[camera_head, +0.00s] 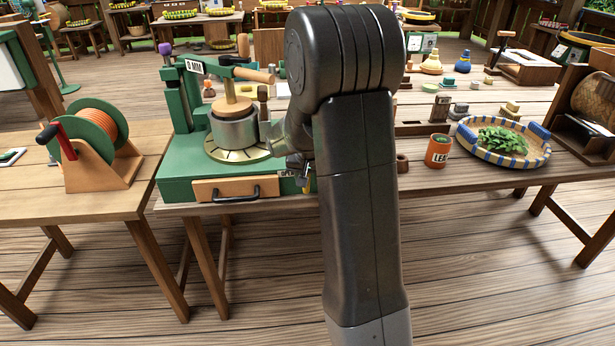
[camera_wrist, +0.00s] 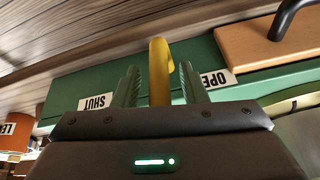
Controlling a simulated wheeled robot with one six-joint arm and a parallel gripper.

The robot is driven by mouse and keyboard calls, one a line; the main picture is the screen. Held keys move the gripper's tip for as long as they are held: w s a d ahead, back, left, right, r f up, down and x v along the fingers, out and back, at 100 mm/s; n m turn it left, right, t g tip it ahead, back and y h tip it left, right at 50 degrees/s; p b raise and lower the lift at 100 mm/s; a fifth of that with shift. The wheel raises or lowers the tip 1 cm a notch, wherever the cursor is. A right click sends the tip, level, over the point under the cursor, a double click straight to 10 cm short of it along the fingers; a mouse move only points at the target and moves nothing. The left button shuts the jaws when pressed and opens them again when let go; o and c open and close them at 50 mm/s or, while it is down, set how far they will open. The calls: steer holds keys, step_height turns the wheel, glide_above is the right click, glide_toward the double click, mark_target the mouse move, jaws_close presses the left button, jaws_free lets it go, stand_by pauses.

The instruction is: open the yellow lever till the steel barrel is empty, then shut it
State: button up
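The steel barrel (camera_head: 236,131) stands on a round brass plate on the green machine, with a wooden plunger (camera_head: 232,105) in its top. Its inside is hidden. The yellow lever (camera_head: 306,187) shows only a small piece at the machine's front right. In the wrist view the yellow lever (camera_wrist: 160,68) stands between my two fingers, with a visible gap on each side. My gripper (camera_wrist: 157,84) is open around it. A SHUT label (camera_wrist: 96,102) lies left of the lever and a partly covered OPEN label (camera_wrist: 216,79) lies right, both upside down. My arm hides part of the machine.
A wooden drawer front with a black handle (camera_head: 236,196) is on the machine's front. An orange-brown cup (camera_head: 438,151) and a blue-and-cream tray of green leaves (camera_head: 547,150) stand to the right. A cable reel (camera_head: 95,145) stands on the left table. The floor in front is clear.

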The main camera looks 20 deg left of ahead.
jaws_close()
steer(key=shift+w+d, duration=0.1)
stand_by(0.3)
steer(key=w+d+f+m+g+y+b, duration=0.1)
steer(key=d+f+m+g+y+b, duration=0.1)
steer(key=y+b, duration=0.5)
steer(key=w+d+f+m+g+y+b, duration=0.1)
steer(key=d+f+m+g+y+b, duration=0.1)
steer(key=y+b, duration=0.5)
steer(key=shift+w+f+g+y+b, duration=0.15)
steer(key=shift+f+g+y+b, duration=0.4)
steer(key=shift+g+b, duration=0.75)
steer(key=shift+a+f, duration=0.1)
steer(key=shift+f, duration=0.05)
jaws_free()
